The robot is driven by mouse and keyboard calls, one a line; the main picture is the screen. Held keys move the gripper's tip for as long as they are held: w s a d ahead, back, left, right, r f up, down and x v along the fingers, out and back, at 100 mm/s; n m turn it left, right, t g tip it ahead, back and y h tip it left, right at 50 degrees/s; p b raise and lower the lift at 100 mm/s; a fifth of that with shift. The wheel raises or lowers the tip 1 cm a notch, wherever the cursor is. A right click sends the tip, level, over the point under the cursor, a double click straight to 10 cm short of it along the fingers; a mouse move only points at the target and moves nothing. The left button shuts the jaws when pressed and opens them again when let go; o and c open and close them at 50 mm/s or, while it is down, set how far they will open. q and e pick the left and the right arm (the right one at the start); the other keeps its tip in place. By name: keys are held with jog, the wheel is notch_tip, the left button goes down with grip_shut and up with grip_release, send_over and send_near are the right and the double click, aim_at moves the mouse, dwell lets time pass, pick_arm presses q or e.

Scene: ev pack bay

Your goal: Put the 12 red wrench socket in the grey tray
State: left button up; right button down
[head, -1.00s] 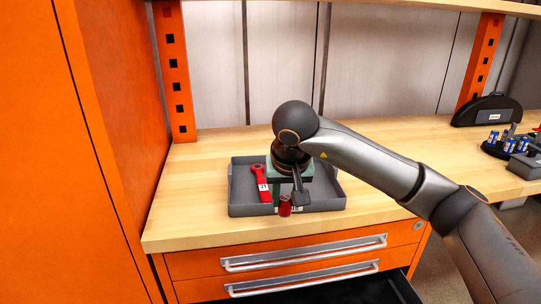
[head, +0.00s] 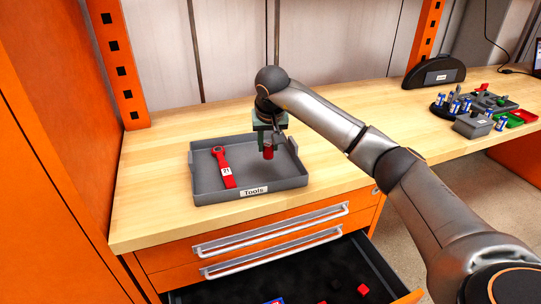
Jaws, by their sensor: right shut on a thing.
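The grey tray (head: 205,190), labelled "Tools", sits on the wooden workbench. My right gripper (head: 268,144) points down over the right half of the tray. It is shut on a small red socket (head: 268,153), whose number I cannot read. I cannot tell whether the socket touches the tray floor. A red wrench (head: 225,168) with a "21" tag lies in the left part of the tray. My left gripper is not in view.
An open drawer (head: 310,277) below the bench holds small red and blue items. A black case (head: 435,71) and a group of blue-and-white cylinders (head: 456,104) stand at the right. An orange cabinet (head: 50,160) borders the left. The bench left of the tray is clear.

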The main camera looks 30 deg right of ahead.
aim_at(271, 156)
jog(key=shift+w+d+f, duration=0.3)
jog(key=shift+d+f, duration=0.1)
jog(key=shift+f, duration=0.2)
jog(key=shift+w+d+f, duration=0.1)
jog(key=shift+d+f, duration=0.05)
jog(key=shift+f, duration=0.8)
jog(key=shift+w+d+f, duration=0.1)
jog(key=shift+d+f, duration=0.05)
jog(key=shift+f, duration=0.8)
jog(key=shift+f, duration=0.1)
jog(key=c, duration=0.6)
grip_release()
